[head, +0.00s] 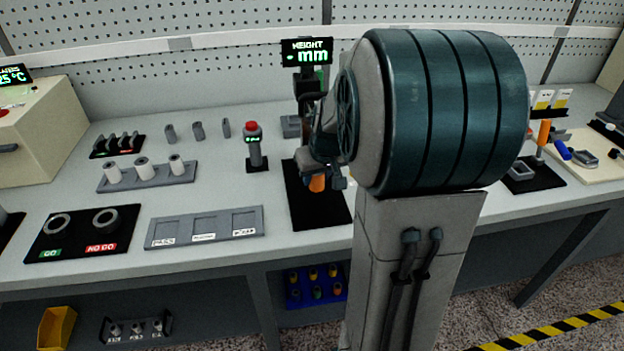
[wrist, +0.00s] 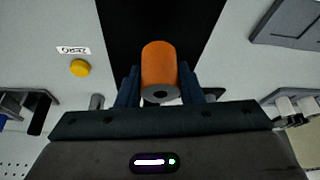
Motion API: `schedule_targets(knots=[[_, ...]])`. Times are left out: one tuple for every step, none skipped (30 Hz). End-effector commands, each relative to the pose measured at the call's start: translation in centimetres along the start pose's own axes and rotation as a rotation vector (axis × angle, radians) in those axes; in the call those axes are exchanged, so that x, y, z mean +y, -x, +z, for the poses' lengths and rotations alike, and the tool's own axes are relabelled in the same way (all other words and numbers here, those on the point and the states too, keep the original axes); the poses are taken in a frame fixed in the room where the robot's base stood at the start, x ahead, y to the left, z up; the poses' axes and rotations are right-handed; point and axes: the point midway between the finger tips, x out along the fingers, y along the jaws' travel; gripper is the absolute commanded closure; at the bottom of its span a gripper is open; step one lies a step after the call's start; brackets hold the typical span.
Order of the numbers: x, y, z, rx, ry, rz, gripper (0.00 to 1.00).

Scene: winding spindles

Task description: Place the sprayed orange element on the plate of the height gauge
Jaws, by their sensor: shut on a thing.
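The orange element (wrist: 160,62) is a short cylinder with a grey end and a dark central hole. My gripper (wrist: 160,84) is shut on it, with a dark blue finger on each side. In the head view the element (head: 317,183) shows below my gripper (head: 322,170), over the black base of the height gauge (head: 322,215). The gauge's display (head: 307,51) reads "HEIGHT mm" with no clear number. My arm hides part of the gauge, and I cannot tell whether the element touches the base. The black base (wrist: 150,20) also lies beyond the element in the wrist view.
A yellow button (wrist: 80,68) with a label lies beside the base. To the left in the head view are a grey three-pocket tray (head: 205,241), a GO/NO GO mat (head: 82,247) and a red-topped device (head: 253,146). Another orange cylinder (head: 544,132) stands at right.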

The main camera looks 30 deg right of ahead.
Motion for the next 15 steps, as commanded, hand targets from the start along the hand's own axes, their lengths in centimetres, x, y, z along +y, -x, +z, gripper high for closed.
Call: schedule_targets(knots=[[0.0,-0.2,0.0,-0.001,0.0,0.0,0.93],[0.0,-0.5,0.1,-0.002,0.0,-0.001,0.93],[0.0,-1.1,0.3,-0.003,-0.001,-0.001,0.93],[0.0,-1.5,0.6,-0.005,-0.001,-0.002,0.93],[0.0,-1.9,0.7,-0.004,0.0,-0.001,0.93],[0.0,-2.4,0.9,-0.004,0.001,-0.001,0.93],[0.0,-2.7,1.1,-0.004,0.0,-0.001,0.93],[0.0,-3.0,1.2,-0.003,0.0,-0.001,0.93],[0.0,-3.2,1.3,-0.003,0.0,-0.001,0.93],[0.0,-3.3,1.3,-0.002,0.0,0.0,0.93],[0.0,-3.3,1.3,0.0,0.0,0.0,0.93],[0.0,-3.3,1.3,0.0,0.0,0.0,0.93],[0.0,-3.3,1.2,0.001,0.0,0.0,0.93],[0.0,-3.3,1.2,0.001,0.0,0.0,0.93],[0.0,-3.3,1.2,0.0,0.0,0.0,0.93]])
